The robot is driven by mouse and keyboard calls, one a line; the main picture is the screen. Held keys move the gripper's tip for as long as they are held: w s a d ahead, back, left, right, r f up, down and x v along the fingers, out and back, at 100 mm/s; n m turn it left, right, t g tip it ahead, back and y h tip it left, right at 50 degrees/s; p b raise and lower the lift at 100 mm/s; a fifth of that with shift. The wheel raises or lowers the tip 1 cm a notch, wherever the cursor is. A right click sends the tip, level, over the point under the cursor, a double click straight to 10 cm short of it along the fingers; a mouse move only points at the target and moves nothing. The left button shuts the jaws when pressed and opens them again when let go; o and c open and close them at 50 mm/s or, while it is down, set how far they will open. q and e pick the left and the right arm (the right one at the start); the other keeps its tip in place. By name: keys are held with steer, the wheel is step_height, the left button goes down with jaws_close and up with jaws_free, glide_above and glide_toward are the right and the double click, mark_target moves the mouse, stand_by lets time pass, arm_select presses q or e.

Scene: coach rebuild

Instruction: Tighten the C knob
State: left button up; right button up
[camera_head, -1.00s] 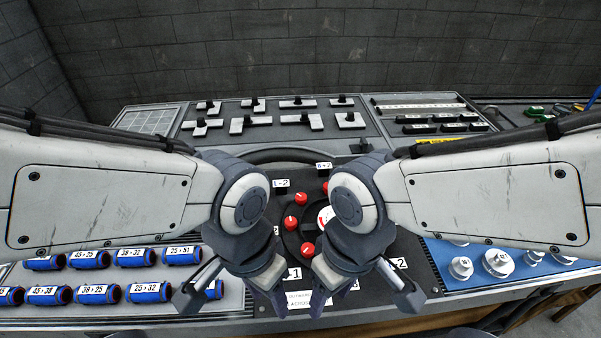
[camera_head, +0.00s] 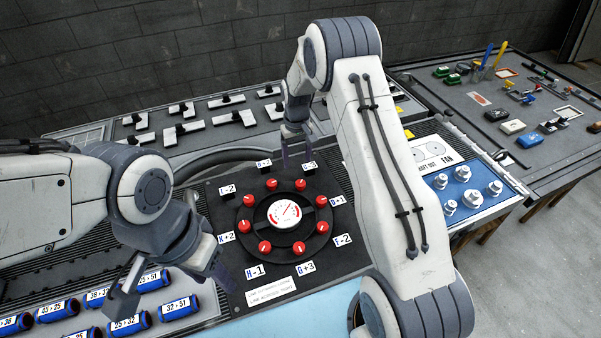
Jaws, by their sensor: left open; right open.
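A black round panel carries a ring of several red knobs around a white dial (camera_head: 284,213). Small white labels stand outside the ring. The label at the upper right (camera_head: 310,167) is small and appears to read C-3; the red knob (camera_head: 300,184) beside it is the one that fits the C knob. My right gripper (camera_head: 297,150) is open and empty, fingers pointing down, just behind and above that knob, apart from it. My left gripper (camera_head: 218,272) is open and empty at the panel's lower left, near the K+2 and H-1 labels.
Blue labelled cylinders (camera_head: 55,310) lie at the lower left. A blue board with white knobs (camera_head: 462,174) stands at the right. A side table (camera_head: 480,100) holds small tools. My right arm covers the area right of the ring.

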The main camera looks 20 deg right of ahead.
mark_target(300, 183)
steer(key=f+p, duration=0.1)
steer(key=f, duration=0.2)
steer(key=f+p, duration=0.1)
steer(key=f, duration=0.3)
steer(key=d+f+p, duration=0.1)
steer(key=f, duration=0.3)
steer(key=shift+w+d+f+p, duration=0.15)
steer(key=shift+w+p, duration=0.1)
steer(key=shift+p, duration=0.15)
